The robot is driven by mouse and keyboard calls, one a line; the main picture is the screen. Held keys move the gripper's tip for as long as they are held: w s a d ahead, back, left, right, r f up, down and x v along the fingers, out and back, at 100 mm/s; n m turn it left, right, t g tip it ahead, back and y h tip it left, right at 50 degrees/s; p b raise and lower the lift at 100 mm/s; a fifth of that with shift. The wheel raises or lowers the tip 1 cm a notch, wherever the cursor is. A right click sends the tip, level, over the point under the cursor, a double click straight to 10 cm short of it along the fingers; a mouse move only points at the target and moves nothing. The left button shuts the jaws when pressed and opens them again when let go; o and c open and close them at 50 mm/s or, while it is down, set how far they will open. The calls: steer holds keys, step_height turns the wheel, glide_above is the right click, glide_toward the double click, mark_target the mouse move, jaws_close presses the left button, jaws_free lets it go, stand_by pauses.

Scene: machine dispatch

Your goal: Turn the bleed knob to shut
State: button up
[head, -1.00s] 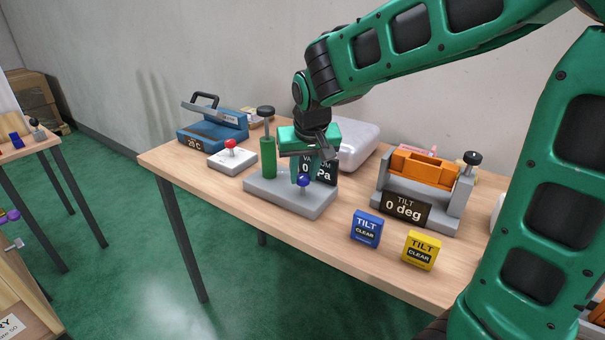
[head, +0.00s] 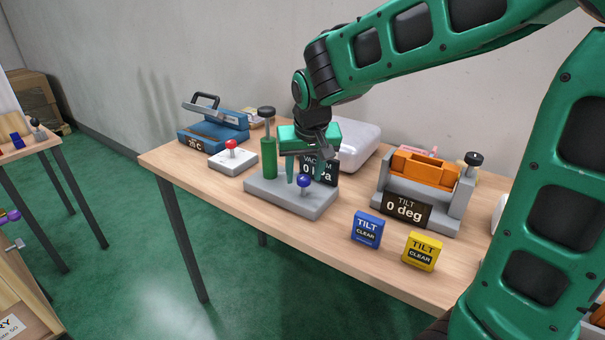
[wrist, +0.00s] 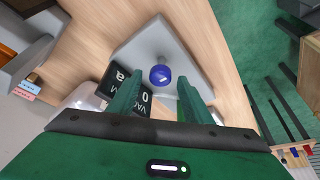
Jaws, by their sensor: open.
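The bleed knob (head: 304,181) is a small blue round knob on a grey stem. It stands near the front of the grey vacuum pump base (head: 268,194). In the wrist view the knob (wrist: 161,74) shows a short white mark on top. My gripper (head: 301,178) is open and points down at the knob. In the wrist view the two green fingers (wrist: 158,88) are spread apart, with the knob showing between and just past their tips. I see no contact. The black vacuum display (head: 318,169) reads 0 with a unit partly hidden by a finger.
A green pump cylinder with a black top (head: 268,150) stands left of my gripper. A white box with a red knob (head: 232,156) and a blue heat unit (head: 212,135) are farther left. An orange tilt fixture (head: 424,180) and blue (head: 367,229) and yellow (head: 422,250) tilt boxes stand right.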

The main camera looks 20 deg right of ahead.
steer(key=v, duration=1)
steer(key=shift+r, duration=0.2)
